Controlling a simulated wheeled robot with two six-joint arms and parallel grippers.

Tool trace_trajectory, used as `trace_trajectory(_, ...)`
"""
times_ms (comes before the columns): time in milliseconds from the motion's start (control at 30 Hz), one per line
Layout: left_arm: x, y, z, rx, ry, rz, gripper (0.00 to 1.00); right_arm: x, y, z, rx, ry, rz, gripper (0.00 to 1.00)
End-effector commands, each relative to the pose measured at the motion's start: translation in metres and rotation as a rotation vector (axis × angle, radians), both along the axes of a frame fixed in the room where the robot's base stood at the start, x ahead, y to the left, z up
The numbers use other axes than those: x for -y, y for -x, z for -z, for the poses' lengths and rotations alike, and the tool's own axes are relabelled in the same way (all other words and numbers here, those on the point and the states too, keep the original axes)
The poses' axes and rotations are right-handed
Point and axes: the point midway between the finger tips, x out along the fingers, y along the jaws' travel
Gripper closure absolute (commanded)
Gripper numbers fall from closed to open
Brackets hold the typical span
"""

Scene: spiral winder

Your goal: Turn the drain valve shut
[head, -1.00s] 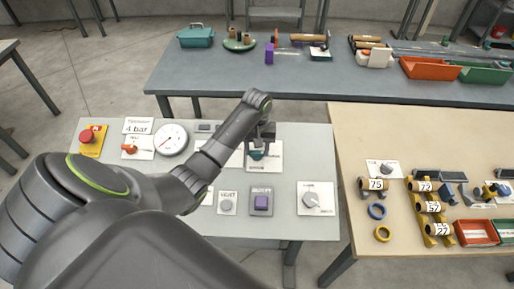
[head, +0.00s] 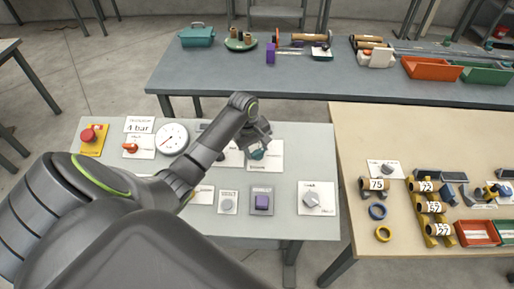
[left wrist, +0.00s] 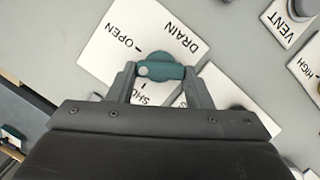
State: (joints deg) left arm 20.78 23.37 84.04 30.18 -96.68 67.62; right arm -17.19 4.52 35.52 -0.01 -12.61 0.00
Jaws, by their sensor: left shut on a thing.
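The drain valve has a teal handle (left wrist: 160,71) on a white plate (left wrist: 105,55) marked DRAIN, OPEN and a partly hidden word at the bottom. In the head view the teal valve (head: 256,153) shows just below my left gripper (head: 259,146). In the left wrist view my left gripper (left wrist: 162,76) is shut on the handle, one finger at each end of it. The handle lies about level across that view; its tip near the right finger is partly hidden. My right gripper is not in view.
On the same grey panel are a red button (head: 88,135), a gauge (head: 172,138), an orange-handled valve (head: 131,148), a vent button (head: 227,204), a purple button (head: 262,202) and a grey knob (head: 312,200). A wooden table (head: 350,130) stands at the right.

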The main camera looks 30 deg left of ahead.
Motion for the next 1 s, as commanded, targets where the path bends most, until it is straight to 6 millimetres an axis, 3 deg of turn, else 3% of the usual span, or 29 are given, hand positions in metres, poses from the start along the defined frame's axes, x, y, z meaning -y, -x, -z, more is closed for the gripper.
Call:
trace_trajectory(700,-0.0019,0.0070,0.0013,0.112,0.175,-0.639,0.77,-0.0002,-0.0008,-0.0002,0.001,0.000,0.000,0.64)
trace_trajectory(1000,-0.0010,0.0087,0.0019,0.146,0.229,-0.836,0.77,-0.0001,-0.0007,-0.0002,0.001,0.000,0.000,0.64)
